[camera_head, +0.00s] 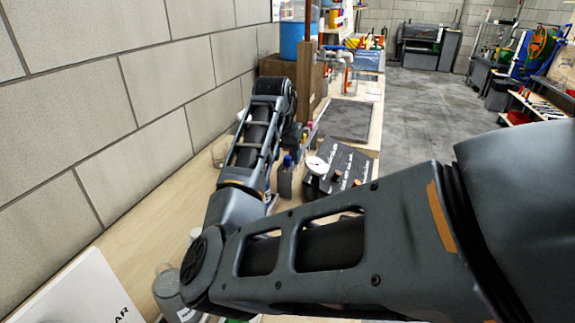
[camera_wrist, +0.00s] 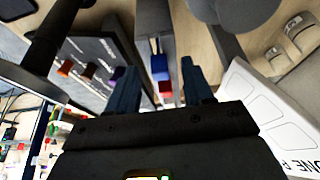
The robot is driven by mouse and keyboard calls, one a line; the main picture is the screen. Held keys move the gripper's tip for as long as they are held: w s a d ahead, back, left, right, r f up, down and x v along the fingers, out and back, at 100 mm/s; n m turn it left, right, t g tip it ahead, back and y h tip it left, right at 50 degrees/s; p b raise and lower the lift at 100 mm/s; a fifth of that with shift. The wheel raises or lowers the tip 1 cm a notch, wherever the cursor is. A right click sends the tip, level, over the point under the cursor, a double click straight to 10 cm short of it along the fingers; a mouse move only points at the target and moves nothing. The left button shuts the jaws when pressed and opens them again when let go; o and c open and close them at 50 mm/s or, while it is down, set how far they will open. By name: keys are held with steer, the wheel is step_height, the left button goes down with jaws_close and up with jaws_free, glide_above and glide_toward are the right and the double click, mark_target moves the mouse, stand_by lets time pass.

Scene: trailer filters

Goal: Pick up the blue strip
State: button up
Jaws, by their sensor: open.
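In the wrist view, a blue strip (camera_wrist: 160,67) stands in a narrow grey holder (camera_wrist: 153,20), with a red piece (camera_wrist: 166,88) beside it. My gripper (camera_wrist: 158,70) is open, its two dark fingers on either side of the holder and apart from each other. The blue strip lies between the fingers in the picture; I cannot tell how far it is from them in depth. In the head view, a blue top (camera_head: 288,160) shows on a small grey block on the bench; I cannot tell whether it is the same strip. My arm hides the fingers there.
A dark panel with coloured knobs (camera_wrist: 95,62) stands left of the holder in the wrist view. A white lettered board (camera_wrist: 262,110) is on the right.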

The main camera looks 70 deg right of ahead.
jaws_close()
steer(key=shift+r, duration=0.1)
stand_by(0.4)
